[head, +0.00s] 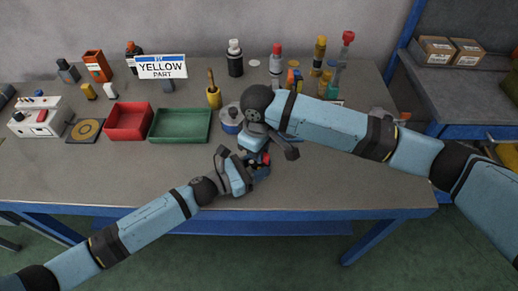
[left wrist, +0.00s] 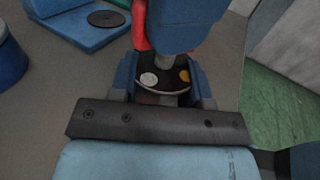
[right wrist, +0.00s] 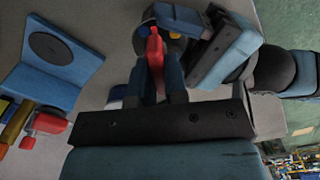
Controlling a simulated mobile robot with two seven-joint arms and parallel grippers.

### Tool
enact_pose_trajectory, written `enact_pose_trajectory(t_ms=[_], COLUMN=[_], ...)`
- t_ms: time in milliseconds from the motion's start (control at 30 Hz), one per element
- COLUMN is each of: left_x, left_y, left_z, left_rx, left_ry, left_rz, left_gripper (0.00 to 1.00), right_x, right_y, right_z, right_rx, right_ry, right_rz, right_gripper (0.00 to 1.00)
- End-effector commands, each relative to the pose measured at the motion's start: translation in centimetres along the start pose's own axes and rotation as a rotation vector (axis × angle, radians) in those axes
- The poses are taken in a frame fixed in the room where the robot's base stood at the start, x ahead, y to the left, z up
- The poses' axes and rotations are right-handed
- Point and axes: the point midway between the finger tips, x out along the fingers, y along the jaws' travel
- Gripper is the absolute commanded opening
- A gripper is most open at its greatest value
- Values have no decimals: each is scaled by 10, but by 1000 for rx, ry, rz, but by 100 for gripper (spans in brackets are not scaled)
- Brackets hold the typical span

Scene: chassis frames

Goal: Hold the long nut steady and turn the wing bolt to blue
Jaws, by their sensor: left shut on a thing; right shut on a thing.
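The red wing bolt (right wrist: 155,55) shows between the fingers of my right gripper (right wrist: 157,82) in the right wrist view. That gripper is shut on it. A bit of red also shows in the head view (head: 266,159). A dark round disc (left wrist: 165,77) with a white and a yellow spot lies between the fingers of my left gripper (left wrist: 164,88), below a short grey shaft. My left gripper is shut, apparently on the long nut, which is mostly hidden by the disc and fingers. In the head view, the two grippers meet near the table's front edge.
A blue stand with a black round pad (right wrist: 50,47) is close by. A green tray (head: 180,138), a red tray (head: 128,136) and a blue-sided round container (head: 231,126) stand behind. Several bottles and tools line the back. The table's front left is clear.

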Motion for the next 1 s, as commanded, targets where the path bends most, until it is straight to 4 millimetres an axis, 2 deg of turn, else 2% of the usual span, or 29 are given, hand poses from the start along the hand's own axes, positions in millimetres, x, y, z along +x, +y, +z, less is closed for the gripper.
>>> enact_pose_trajectory(t_ms=[500,1000], left_x=[0,1], left_y=[-1,-1], left_z=[1,2], left_rx=[1,1], left_ry=[-4,-4], left_rz=[-3,-4], left_gripper=[11,11], right_x=[5,5], right_y=[-2,-2], right_z=[3,3], right_rx=[-420,-567], right_ry=[-8,-8], right_rz=[-4,-4], right_gripper=[0,0])
